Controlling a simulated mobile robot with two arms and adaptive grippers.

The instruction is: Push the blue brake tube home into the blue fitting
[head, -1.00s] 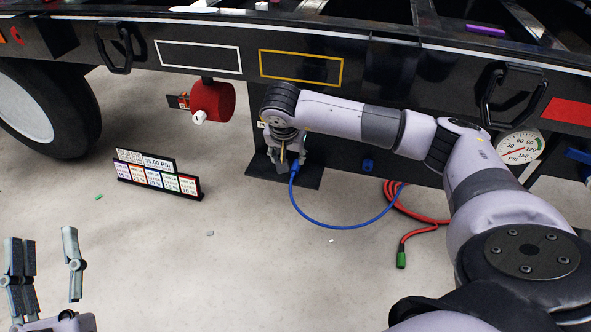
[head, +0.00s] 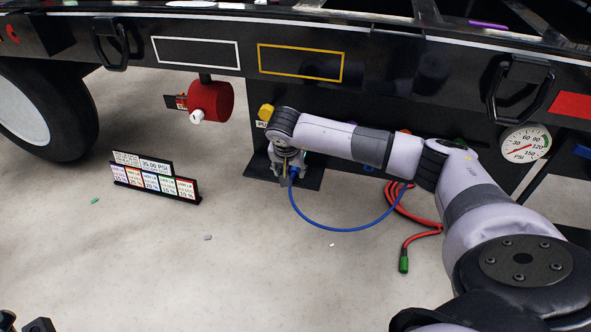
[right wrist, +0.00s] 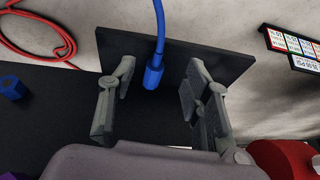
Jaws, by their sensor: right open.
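The blue brake tube (head: 345,229) hangs in a loop below the black frame, its thicker blue end at my right gripper (head: 286,172). In the right wrist view, that blue tube end (right wrist: 153,76) lies between the spread fingers of my right gripper (right wrist: 158,103), with visible gaps on both sides. A blue hexagonal fitting (right wrist: 12,88) is at the left edge of that view, apart from the tube end. In the head view, the arm mostly hides the fitting (head: 368,168). My left gripper (head: 36,322) shows only its fingertips, spread apart, at the bottom left corner.
A coiled red hose (head: 400,212) with a green end (head: 403,265) hangs right of the tube. A black plate (head: 311,178) lies under the right gripper. A label stand (head: 155,178), red cylinder (head: 211,101) and pressure gauge (head: 525,143) are nearby.

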